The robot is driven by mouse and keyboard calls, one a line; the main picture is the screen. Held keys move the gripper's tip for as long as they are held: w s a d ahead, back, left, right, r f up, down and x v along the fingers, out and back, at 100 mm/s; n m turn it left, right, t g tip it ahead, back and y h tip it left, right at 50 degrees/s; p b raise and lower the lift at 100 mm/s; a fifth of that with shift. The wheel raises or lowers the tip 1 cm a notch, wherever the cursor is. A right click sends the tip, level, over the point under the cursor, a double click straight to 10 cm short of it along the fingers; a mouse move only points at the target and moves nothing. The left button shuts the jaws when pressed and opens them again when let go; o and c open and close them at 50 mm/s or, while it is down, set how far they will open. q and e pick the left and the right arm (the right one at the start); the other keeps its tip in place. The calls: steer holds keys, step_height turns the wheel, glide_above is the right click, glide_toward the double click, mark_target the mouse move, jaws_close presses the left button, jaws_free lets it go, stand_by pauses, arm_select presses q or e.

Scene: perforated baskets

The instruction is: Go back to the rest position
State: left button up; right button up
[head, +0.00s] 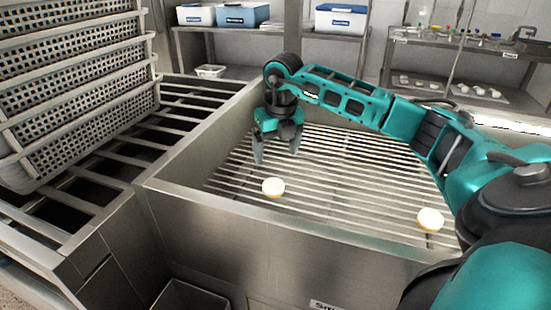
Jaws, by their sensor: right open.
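My right gripper (276,157) hangs from the teal right arm over the slatted metal basin (330,170). Its fingers point down and are spread apart, with nothing between them. A round cream-coloured piece (273,187) lies on the slats just below the gripper, apart from it. A second round cream-coloured piece (430,219) lies on the slats at the right, near my arm. My left gripper is not in view.
Stacked perforated baskets (80,95) stand on a slatted rack (190,100) at the left. The basin's raised steel front wall (290,235) is close. Shelves behind hold a blue bin (242,15), white-and-blue boxes (341,20) and small items.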

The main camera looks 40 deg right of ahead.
steer(key=shift+r, duration=0.35)
stand_by(0.3)
